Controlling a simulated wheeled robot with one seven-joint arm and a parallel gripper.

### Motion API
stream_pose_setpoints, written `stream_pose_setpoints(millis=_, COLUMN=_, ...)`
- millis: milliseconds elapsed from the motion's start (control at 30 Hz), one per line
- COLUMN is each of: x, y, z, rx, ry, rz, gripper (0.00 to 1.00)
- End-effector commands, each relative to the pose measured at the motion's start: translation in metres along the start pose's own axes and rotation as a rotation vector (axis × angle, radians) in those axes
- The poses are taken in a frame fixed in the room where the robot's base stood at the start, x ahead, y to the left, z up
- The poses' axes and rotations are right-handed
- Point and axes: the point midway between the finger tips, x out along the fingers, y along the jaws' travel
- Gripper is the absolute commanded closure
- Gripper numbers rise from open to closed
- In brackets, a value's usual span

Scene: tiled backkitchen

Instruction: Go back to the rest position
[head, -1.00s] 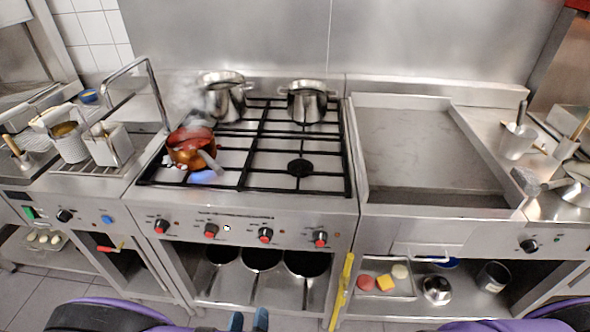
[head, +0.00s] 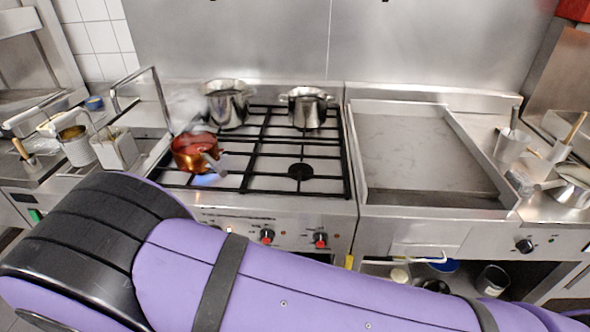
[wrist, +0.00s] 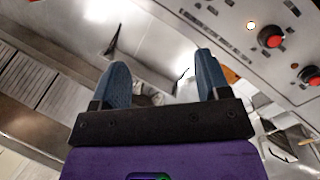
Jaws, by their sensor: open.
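My gripper (wrist: 160,82) shows in the wrist view with its two blue fingers apart and nothing between them. It is in front of the steel cooker front, whose red-marked knobs (wrist: 270,37) show at the upper right of that view. In the head view my purple and black arm stretches across the lower part of the picture and my gripper is not seen there. The arm hides much of the cooker front and the shelves below.
On the gas stove (head: 257,199) stand a steaming copper pot (head: 190,155) and two steel pots (head: 228,103) (head: 307,107). A flat griddle (head: 420,150) is to the right. Fryer baskets (head: 115,148) stand at the left. Steel utensil holders (head: 510,146) are at the far right.

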Motion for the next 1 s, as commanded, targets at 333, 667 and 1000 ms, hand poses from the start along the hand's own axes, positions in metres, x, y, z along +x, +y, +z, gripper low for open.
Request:
stream_pose_setpoints(millis=333, x=0.069, y=0.091, z=-0.067, rx=-0.088, ry=-0.363, rz=0.158, gripper=0.31)
stream_pose_setpoints(millis=667, x=0.121, y=0.198, z=-0.104, rx=-0.129, ry=-0.742, rz=0.171, gripper=0.31)
stream_pose_setpoints(millis=1000, x=0.149, y=0.310, z=-0.119, rx=-0.087, ry=-1.063, rz=0.044, gripper=0.31)
